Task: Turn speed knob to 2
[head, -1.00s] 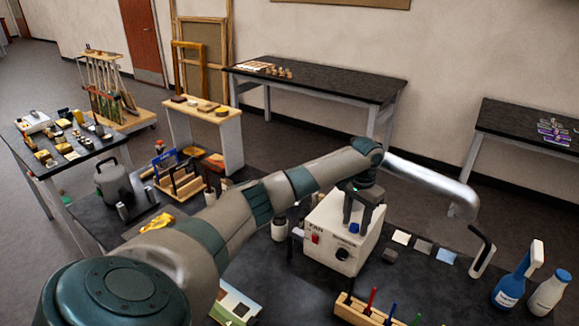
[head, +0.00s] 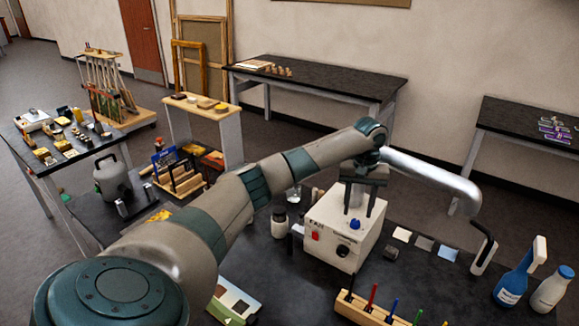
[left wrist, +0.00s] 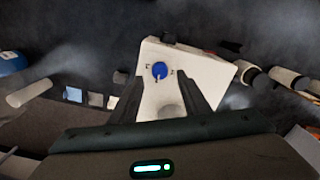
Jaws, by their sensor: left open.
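A white box marked FAN (head: 323,246) stands on the dark bench, with a silver duct rising from it. A blue knob (head: 355,223) sits on its top and a black round dial (head: 343,250) on its front. In the left wrist view the blue knob (left wrist: 159,70) shows a pointer, with small marks around it too blurred to read. My left gripper (head: 358,210) is open and points down above the box top. My right gripper is out of view.
A red switch (head: 316,236) is on the box front. A wooden rack (head: 362,310) with coloured tools stands in front.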

